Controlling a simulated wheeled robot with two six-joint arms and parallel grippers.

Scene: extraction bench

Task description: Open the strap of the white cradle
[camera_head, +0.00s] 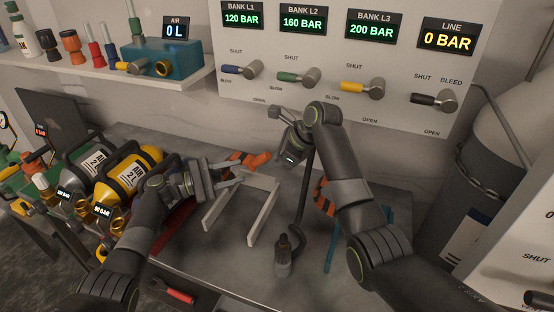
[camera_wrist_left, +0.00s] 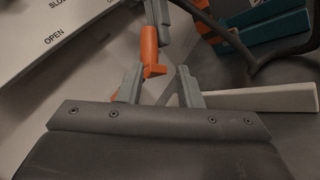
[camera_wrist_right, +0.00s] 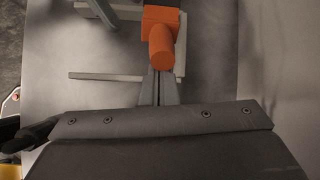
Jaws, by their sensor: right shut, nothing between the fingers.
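The white cradle (camera_head: 207,216) stands on the grey bench, its two pale bars reaching toward the front. An orange piece (camera_head: 248,161), seemingly its strap, lies at its back end; it also shows in the left wrist view (camera_wrist_left: 150,48) and right wrist view (camera_wrist_right: 161,50). My left gripper (camera_head: 230,181) is open and empty beside the cradle's left bar; the orange piece appears beyond its fingertips (camera_wrist_left: 160,86). My right gripper is shut and empty; its fingertips (camera_wrist_right: 160,78) are close below the orange piece. I cannot tell if they touch it.
Yellow cylinders (camera_head: 131,170) with gauges lie at the left. A valve panel (camera_head: 310,100) rises behind. A red-handled tool (camera_head: 174,291) lies below the bench's front edge.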

